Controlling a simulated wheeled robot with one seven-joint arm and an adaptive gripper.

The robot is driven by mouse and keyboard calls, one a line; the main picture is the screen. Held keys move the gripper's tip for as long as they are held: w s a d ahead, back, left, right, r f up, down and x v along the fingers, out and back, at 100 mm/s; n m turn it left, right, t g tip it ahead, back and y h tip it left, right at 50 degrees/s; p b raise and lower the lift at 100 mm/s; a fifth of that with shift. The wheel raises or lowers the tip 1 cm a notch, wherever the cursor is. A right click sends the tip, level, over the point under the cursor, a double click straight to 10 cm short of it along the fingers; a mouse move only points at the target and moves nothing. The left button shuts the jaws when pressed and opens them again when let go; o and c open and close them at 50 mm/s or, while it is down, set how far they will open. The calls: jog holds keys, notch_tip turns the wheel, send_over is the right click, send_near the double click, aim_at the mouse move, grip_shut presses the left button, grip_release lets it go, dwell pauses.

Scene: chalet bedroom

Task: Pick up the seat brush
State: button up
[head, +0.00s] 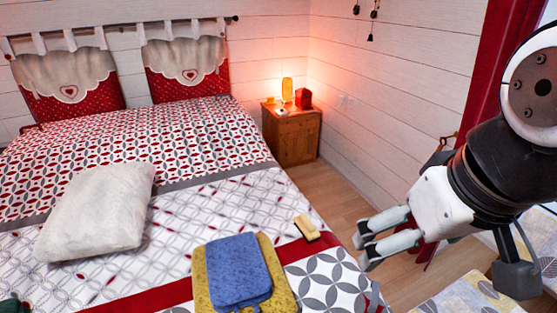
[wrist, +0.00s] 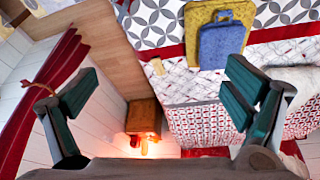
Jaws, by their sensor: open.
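The seat brush (head: 307,228) appears to be the small block with a pale yellow top and a dark underside. It lies on the bed near its right edge, just right of the folded cloths. It also shows in the wrist view (wrist: 157,67) as a small pale piece near the bed's edge, between the fingers but farther off. My gripper (head: 362,243) is in the air to the right of the brush, apart from it. In the wrist view my gripper (wrist: 155,88) is open with its fingers wide apart and nothing between them.
A blue folded cloth (head: 238,270) lies on a yellow one (head: 286,294) beside the brush. A white pillow (head: 97,212) lies on the bed (head: 190,215) at left. A wooden nightstand (head: 291,139) with a lit lamp (head: 287,90) stands beyond. Wooden floor (head: 345,200) is clear beside the bed.

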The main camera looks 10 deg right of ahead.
jog(key=w+f+n+g+b, duration=0.1)
jog(key=w+f+n+b, duration=0.2)
jog(key=w, duration=0.6)
jog(key=w+n+b, duration=0.3)
jog(key=w+b, duration=0.1)
jog(key=w, duration=0.5)
jog(key=n+g+b, duration=0.3)
jog(key=n+b, duration=1.2)
send_over(307, 220)
notch_tip(307, 220, down, 31)
jog(key=f, duration=0.3)
jog(key=f+b, duration=0.1)
jog(key=f, duration=0.2)
jog(key=f+b, duration=0.1)
jog(key=f, duration=0.2)
jog(key=shift+w+d, duration=0.15)
jog(key=shift+w, duration=0.1)
jog(key=shift+s+f+b, duration=0.15)
jog(key=shift+f+b, duration=0.5)
jog(key=shift+f, duration=0.85)
jog(key=shift+s+f+b, duration=0.1)
jog(key=shift+f+b, duration=0.5)
jog(key=shift+f, duration=0.85)
jog(key=c, duration=1.4)
jog(key=shift+r, duration=0.1)
